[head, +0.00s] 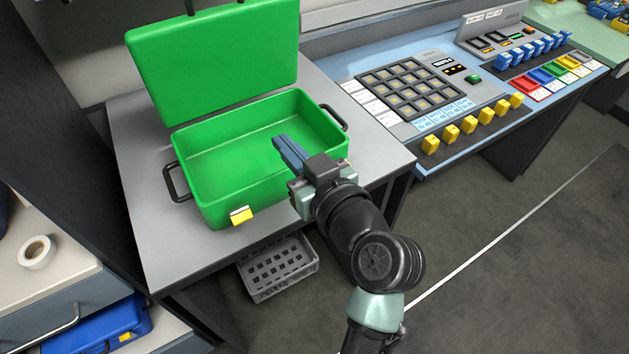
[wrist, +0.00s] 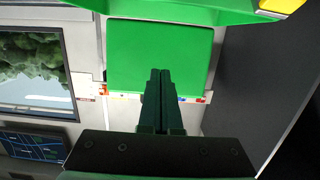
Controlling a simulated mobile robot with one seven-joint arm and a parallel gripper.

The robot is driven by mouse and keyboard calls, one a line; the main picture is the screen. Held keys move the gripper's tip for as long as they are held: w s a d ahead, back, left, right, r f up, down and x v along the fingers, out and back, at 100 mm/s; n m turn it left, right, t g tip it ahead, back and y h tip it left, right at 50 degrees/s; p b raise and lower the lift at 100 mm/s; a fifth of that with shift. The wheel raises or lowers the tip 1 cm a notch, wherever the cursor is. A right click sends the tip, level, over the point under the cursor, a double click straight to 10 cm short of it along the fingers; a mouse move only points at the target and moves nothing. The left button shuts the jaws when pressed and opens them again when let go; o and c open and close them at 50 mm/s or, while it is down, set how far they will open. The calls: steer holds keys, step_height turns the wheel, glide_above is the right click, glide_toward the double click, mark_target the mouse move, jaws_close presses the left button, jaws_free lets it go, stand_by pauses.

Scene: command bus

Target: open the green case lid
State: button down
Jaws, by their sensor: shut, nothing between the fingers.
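The green case (head: 255,150) sits on a grey table, and its inside is empty. Its green lid (head: 215,60) stands raised at the back, tilted open and well clear of the case body. The lid also shows in the wrist view (wrist: 125,60) as a flat green panel. A yellow latch (head: 241,215) is on the case's front, and black handles are on its sides. My gripper (head: 290,152) is shut and empty. In the head view its fingers appear over the right front part of the open case, apart from the lid.
The grey table (head: 150,235) has bare room around the case. A blue console (head: 420,95) with buttons and yellow switches stands to the right. A grey crate (head: 285,283) is below the table. A tape roll (head: 37,252) lies on a counter at left.

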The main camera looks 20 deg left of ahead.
steer(key=f+b+v, duration=0.1)
steer(key=v, duration=0.6)
steer(key=shift+s+d, duration=0.3)
steer(key=shift+d, duration=0.05)
steer(key=shift+f, duration=0.1)
steer(key=w+d+r+m+t+h+p, duration=0.2)
steer(key=w+d+r+t+h, duration=0.15)
steer(key=r, duration=0.85)
steer(key=w+d+r+m+t+h+p, duration=0.25)
steer(key=r+t, duration=0.25)
steer(key=r, duration=0.6)
steer(key=s+d+r+m+t+h, duration=0.1)
steer(key=s+r+m+t+h, duration=0.1)
steer(key=r, duration=0.5)
steer(key=s+d+r+m+t+h+p, duration=0.1)
steer(key=s+r+t, duration=0.3)
steer(key=r, duration=0.4)
steer(key=s+d+r+m+t+h+p, duration=0.1)
steer(key=s+d+r+m+t+h, duration=0.2)
steer(key=r, duration=0.5)
steer(key=shift+s+d+h, duration=0.15)
steer(key=shift+d+h, duration=0.1)
steer(key=shift+h, duration=0.15)
